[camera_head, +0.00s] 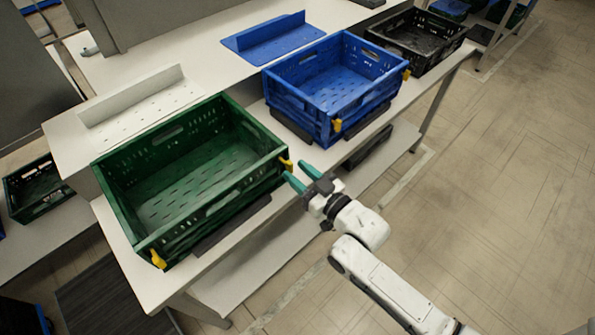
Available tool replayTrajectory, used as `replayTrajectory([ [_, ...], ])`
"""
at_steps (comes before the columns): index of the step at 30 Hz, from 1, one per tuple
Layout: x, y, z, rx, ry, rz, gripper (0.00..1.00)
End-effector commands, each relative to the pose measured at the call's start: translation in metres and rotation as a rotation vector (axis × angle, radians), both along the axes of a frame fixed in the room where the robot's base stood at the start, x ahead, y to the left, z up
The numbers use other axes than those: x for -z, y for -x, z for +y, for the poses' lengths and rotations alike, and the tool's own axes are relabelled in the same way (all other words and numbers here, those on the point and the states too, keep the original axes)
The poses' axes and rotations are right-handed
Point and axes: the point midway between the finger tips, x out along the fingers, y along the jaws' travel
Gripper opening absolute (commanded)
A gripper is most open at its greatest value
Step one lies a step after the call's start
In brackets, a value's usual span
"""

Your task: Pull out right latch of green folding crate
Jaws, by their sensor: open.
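The green folding crate (150,137) stands unfolded and empty on the white table. Its right yellow latch (287,164) sits at the near right corner. Its left yellow latch (158,259) sits at the near left corner. My gripper (298,174) is open, with two teal fingers pointing left toward the right latch. The fingertips are very close to the latch; I cannot tell whether they touch it. Part of the latch's lower edge is near the front finger and hard to make out.
A blue crate (335,75) with yellow latches stands right of the green crate, beyond my gripper. A black crate (418,40) is farther right. The table's front edge (215,245) runs below the crates. Open floor (490,190) lies to the right.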

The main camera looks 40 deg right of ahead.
Motion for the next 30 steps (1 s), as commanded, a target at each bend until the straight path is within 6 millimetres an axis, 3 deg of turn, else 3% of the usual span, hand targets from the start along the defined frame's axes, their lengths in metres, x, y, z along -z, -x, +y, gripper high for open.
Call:
replayTrajectory([
  [9,0.003,0.059,0.001,0.003,0.001,0.004,0.4],
  [15,0.003,0.087,0.002,0.002,0.001,0.003,0.4],
  [21,0.001,0.098,0.002,0.002,0.0,0.001,0.4],
  [30,0.0,0.099,0.002,0.002,0.0,0.0,0.4],
])
